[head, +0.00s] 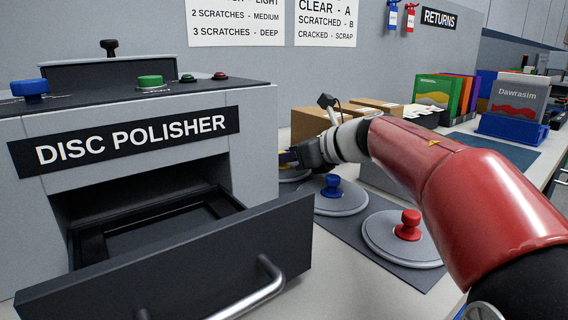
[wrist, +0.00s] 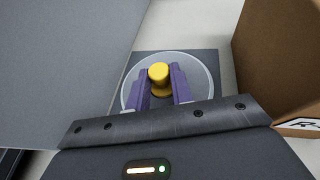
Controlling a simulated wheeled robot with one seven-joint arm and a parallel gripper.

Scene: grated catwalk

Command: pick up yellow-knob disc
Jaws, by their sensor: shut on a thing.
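The yellow-knob disc shows in the wrist view as a grey round disc (wrist: 207,82) with a yellow knob (wrist: 158,76) at its centre. My gripper (wrist: 160,84) has its two purple fingers on either side of the knob, shut on it. The disc lies over a dark mat, and I cannot tell whether it is lifted. In the head view my gripper (head: 290,157) is beside the polisher's right side, and the disc (head: 294,175) is mostly hidden behind the polisher and my wrist.
A blue-knob disc (head: 332,194) and a red-knob disc (head: 408,238) lie on the dark mat nearer the front. The disc polisher (head: 240,135) stands left with its drawer (head: 190,262) open. Cardboard boxes (head: 312,122) stand behind my wrist; one is close at right in the wrist view (wrist: 270,60).

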